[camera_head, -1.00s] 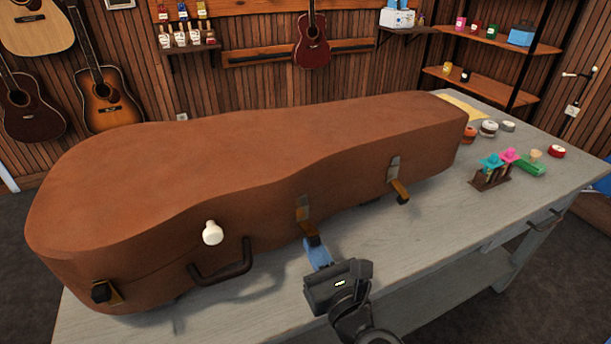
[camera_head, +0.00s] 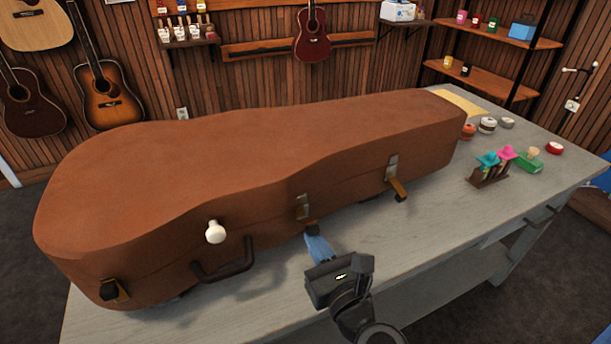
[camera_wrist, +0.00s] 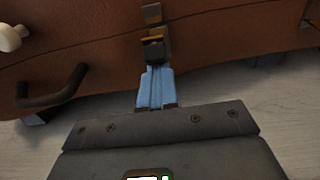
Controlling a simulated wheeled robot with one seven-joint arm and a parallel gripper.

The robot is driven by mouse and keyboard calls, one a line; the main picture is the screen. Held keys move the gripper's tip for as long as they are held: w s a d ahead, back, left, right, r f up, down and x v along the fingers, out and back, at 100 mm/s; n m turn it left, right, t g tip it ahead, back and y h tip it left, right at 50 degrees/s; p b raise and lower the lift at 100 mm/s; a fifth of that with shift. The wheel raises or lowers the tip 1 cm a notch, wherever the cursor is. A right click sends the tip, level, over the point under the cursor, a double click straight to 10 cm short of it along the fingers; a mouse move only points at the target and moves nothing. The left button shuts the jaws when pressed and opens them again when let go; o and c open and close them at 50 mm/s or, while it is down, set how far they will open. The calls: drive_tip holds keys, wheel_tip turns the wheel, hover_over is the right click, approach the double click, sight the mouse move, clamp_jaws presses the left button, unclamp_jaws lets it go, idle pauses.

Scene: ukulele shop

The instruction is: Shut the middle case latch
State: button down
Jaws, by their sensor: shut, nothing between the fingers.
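A brown instrument case (camera_head: 230,150) lies on a grey table, its lid down. The middle latch (camera_head: 303,206) is on its front side, with a metal plate, a brass lever and a black tip. It also shows in the wrist view (camera_wrist: 152,40), where the lever seems foreshortened and juts toward me; its exact angle is hard to tell. My gripper (camera_head: 313,236) is shut and empty. Its blue fingertips (camera_wrist: 155,72) are just below the black tip, seemingly touching it. They partly hide the latch's lower end in the head view.
A right latch (camera_head: 396,180) and a left latch (camera_head: 112,291) have levers sticking out. A dark handle (camera_head: 225,270) and a white knob (camera_head: 215,232) are left of my gripper. A small rack (camera_head: 489,172) and several small items stand at the table's right. The table front (camera_head: 420,235) is clear.

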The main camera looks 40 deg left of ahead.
drive_tip(key=r+p+v, duration=0.2)
drive_tip(key=p+v, duration=0.1)
drive_tip(key=v, duration=0.7)
drive_tip(key=shift+p, duration=0.3)
idle(0.9)
idle(0.4)
